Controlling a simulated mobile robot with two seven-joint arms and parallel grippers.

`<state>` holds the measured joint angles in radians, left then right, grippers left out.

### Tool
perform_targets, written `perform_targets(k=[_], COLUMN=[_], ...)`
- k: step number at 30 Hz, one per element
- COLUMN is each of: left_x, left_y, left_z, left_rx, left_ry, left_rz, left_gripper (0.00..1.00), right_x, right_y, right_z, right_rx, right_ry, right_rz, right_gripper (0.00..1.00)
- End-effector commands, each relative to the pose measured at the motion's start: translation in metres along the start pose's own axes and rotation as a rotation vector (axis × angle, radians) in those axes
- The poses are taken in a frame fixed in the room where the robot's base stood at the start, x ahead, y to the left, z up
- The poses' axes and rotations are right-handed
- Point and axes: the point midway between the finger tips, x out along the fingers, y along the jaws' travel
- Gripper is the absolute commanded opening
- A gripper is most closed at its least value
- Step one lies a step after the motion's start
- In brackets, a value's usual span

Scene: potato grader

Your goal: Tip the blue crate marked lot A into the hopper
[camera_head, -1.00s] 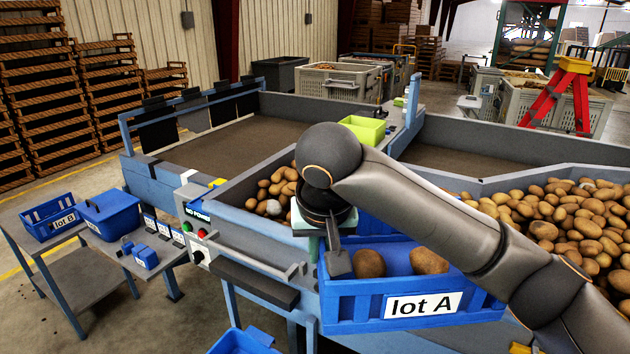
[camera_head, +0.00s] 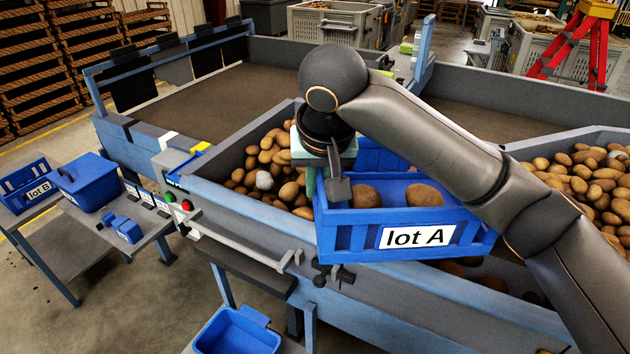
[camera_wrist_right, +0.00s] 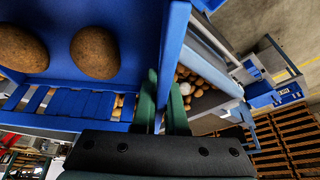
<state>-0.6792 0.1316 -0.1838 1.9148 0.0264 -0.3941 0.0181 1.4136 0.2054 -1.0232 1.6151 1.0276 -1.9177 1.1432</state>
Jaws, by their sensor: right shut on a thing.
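The blue crate marked lot A (camera_head: 345,240) is held up in the air, nearly level, with two potatoes (camera_head: 365,196) showing inside. Its label faces the head camera. My right gripper (camera_head: 338,185) is shut on its left wall; the right wrist view shows that blue wall (camera_wrist_right: 174,45) between the fingers. The crate appears over the near edge of the grader's potato-filled hopper (camera_head: 200,195). Potatoes in it show left of the crate and below it. The arm hides part of the crate's back. My left gripper is not in view.
A side table at left carries the lot B crate (camera_head: 30,188), a blue tub (camera_head: 97,183) and small blue items. A blue bin (camera_head: 238,335) stands low in front. A grey rail (camera_head: 240,250) runs along the grader's near side. More potatoes (camera_head: 590,170) lie at right.

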Motion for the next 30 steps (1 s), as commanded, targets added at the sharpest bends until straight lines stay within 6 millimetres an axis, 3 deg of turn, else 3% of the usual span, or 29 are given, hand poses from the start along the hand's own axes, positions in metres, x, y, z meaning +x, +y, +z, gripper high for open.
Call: perform_targets(k=[30], left_x=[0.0], left_y=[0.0], left_z=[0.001], left_rx=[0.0], left_ry=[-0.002], left_rz=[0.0], left_gripper=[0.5], right_x=[-0.034], right_y=[0.034], right_z=[-0.014], right_rx=[0.107], right_ry=[0.005], right_rz=[-0.258], right_gripper=[0.0])
